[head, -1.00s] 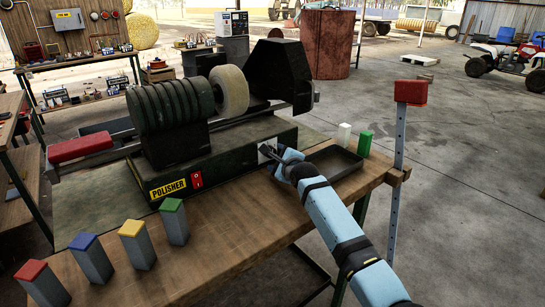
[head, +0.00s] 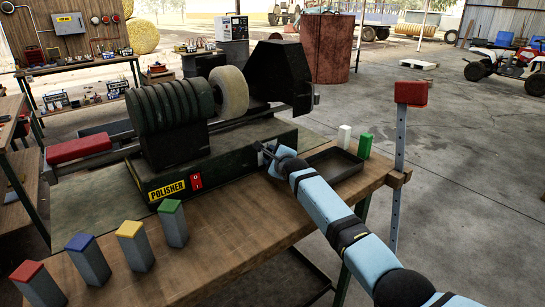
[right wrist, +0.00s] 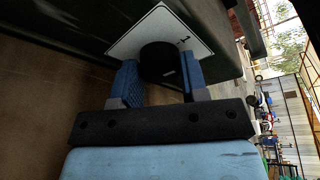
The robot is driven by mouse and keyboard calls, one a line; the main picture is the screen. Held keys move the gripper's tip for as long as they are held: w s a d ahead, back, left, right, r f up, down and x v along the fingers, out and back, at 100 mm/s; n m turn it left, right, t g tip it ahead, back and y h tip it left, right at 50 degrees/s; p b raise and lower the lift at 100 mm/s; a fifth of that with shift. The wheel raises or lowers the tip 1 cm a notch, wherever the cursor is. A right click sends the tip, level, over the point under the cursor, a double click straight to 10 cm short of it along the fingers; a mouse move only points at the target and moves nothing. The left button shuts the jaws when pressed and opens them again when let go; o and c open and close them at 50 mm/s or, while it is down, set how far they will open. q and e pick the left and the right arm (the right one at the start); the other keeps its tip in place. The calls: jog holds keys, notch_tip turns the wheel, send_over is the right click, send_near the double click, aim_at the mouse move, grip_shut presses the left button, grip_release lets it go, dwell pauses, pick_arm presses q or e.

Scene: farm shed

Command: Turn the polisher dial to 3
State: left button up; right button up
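The polisher (head: 215,160) stands on the bench, with a yellow label and a red switch on its front. Its dial (right wrist: 160,62) is a round black knob on a white plate (right wrist: 192,40), which looks tilted in the right wrist view. One dark mark shows on the plate, but I cannot read a setting. My right gripper (head: 265,152) is at the polisher's front right and hides most of the dial in the head view. In the right wrist view its blue fingers (right wrist: 162,80) lie on both sides of the knob, seemingly against it. My left gripper is out of view.
Posts with red, blue, yellow and green (head: 172,222) tops stand along the bench's front left. A black tray (head: 335,163) and small white and green blocks (head: 365,144) are right of my gripper. A red-topped post (head: 410,93) stands at the bench's right end.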

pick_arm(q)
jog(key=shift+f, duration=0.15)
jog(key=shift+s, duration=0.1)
pick_arm(e)
jog(key=shift+r+m+g+y+p, duration=0.15)
jog(key=shift+m+g+y+p, duration=0.2)
jog(key=shift+m+p, duration=0.7)
jog(key=shift+m+g+p, duration=0.45)
jog(key=shift+m+p, duration=0.2)
jog(key=shift+p, duration=0.2)
jog(key=shift+m+y+p, duration=0.45)
jog(key=shift+m+p, duration=0.2)
jog(key=shift+m, duration=0.05)
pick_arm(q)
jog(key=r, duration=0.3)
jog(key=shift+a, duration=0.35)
pick_arm(e)
jog(key=shift+d, duration=0.1)
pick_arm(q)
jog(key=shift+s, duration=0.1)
pick_arm(e)
jog(key=shift+g, duration=0.3)
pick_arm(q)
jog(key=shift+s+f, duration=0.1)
